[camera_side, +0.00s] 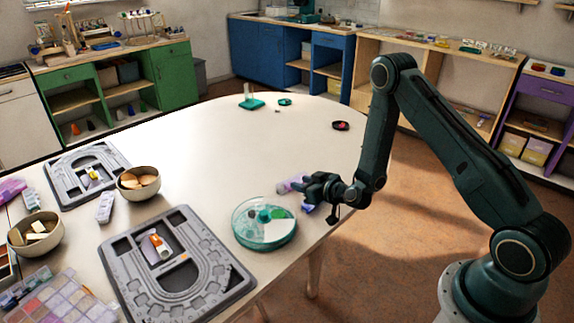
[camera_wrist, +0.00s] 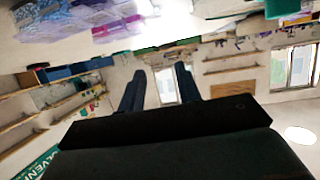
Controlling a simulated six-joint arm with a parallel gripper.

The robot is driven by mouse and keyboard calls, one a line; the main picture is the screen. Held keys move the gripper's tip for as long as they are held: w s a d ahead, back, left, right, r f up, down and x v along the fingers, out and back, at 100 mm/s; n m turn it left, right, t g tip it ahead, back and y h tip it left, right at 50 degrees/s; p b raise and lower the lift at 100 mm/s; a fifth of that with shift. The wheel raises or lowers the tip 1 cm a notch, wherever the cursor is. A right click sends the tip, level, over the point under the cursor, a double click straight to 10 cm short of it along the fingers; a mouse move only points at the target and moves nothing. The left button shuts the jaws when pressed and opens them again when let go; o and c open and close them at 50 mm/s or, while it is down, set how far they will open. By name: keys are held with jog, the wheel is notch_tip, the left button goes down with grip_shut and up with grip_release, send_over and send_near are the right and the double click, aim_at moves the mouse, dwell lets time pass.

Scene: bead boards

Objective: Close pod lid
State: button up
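A small translucent purple case (camera_side: 288,186), perhaps the pod, lies near the table's right edge. My gripper (camera_side: 309,187) is close beside it and partly covers it, so I cannot tell whether they touch or how its lid stands. In the wrist view, purple translucent pieces (camera_wrist: 110,17) show along the top, beyond the fingertips. My gripper's two fingers also show there (camera_wrist: 160,78), apart, with nothing between them.
A round teal dish (camera_side: 252,243) stands just left of my gripper. Grey bead boards (camera_side: 218,262) (camera_side: 62,178) and bowls (camera_side: 133,191) (camera_side: 28,243) fill the left side. A small teal stand (camera_side: 251,104) and a dark dish (camera_side: 341,126) are farther back. The table's middle is clear.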

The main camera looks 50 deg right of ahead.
notch_tip(320, 180, up, 16)
jog(key=r, duration=0.1)
jog(key=shift+w+d+f+n+g+y, duration=0.55)
jog(key=shift+w+f+g, duration=2.45)
jog(key=shift+w, duration=2)
jog(key=shift+s+r+m+g, duration=0.55)
jog(key=shift+r+g, duration=2.2)
jog(key=shift+g, duration=1.25)
jog(key=shift+a+f, duration=0.1)
jog(key=shift+f, duration=2.35)
jog(key=shift+f, duration=0.1)
notch_tip(320, 180, down, 14)
jog(key=shift+w+r, duration=0.1)
jog(key=shift+r, duration=0.1)
